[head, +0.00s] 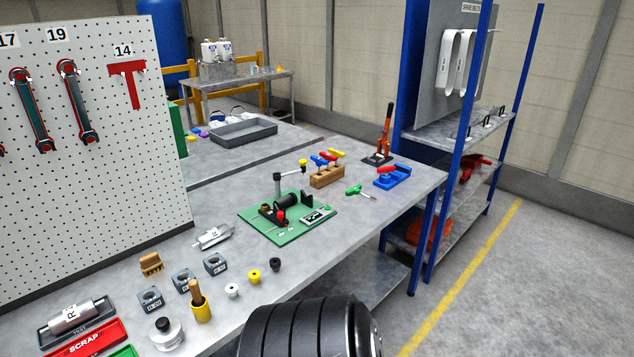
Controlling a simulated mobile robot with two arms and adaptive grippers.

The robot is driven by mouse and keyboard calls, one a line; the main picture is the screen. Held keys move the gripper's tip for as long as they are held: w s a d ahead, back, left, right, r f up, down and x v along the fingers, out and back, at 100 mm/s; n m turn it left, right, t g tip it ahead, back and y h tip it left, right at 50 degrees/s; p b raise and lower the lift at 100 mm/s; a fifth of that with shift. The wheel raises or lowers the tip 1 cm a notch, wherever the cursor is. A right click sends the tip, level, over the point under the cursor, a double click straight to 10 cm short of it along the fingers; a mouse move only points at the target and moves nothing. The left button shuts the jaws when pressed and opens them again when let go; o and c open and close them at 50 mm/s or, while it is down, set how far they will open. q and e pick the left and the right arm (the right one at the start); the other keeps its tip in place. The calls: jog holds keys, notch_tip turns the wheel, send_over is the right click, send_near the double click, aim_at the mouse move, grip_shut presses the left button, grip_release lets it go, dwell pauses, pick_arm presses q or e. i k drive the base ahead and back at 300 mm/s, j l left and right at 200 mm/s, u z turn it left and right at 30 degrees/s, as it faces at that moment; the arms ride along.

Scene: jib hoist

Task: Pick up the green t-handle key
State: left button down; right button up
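The green t-handle key (357,191) lies on the grey workbench (345,222), toward its right end. It is to the right of a wooden block (327,177) and apart from it. The block holds upright t-handle keys with blue, red and yellow handles. Neither of my grippers is in view, and nothing is holding the green key.
A green board (262,222) with a small fixture sits left of the key. A blue holder (392,178) with a red-handled tool is to its right. An orange press-like tool (385,135) stands behind. A blue-post shelf (452,180) rises beyond the bench's right end.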

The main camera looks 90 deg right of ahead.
aim_at(355, 189)
jog(key=z, duration=3.05)
jog(key=u, duration=1.8)
jog(key=l, duration=0.75)
jog(key=k+l+u, duration=0.15)
jog(key=l, duration=1.4)
jog(key=u, duration=0.05)
